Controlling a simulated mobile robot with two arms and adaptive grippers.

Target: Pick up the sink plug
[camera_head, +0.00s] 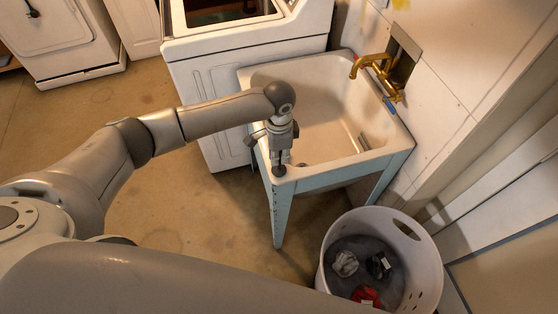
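The utility sink (322,92) is a pale basin on blue-green legs against the wall. My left arm reaches over from the left, and my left gripper (280,164) points down at the sink's near left corner. A small dark round thing (279,171), which looks like the sink plug, sits at that corner right below the fingertips. The fingers and this thing overlap in the view, so I cannot tell whether they touch or whether the gripper is shut on it. A small dark spot, perhaps the drain, shows on the basin floor beside the gripper. My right gripper is out of view.
A brass tap (375,66) juts from the wall over the sink. A white appliance (240,62) stands against the sink's far left side. A white laundry basket (428,262) with cloths inside stands in front, at the right. Open floor lies left of the sink.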

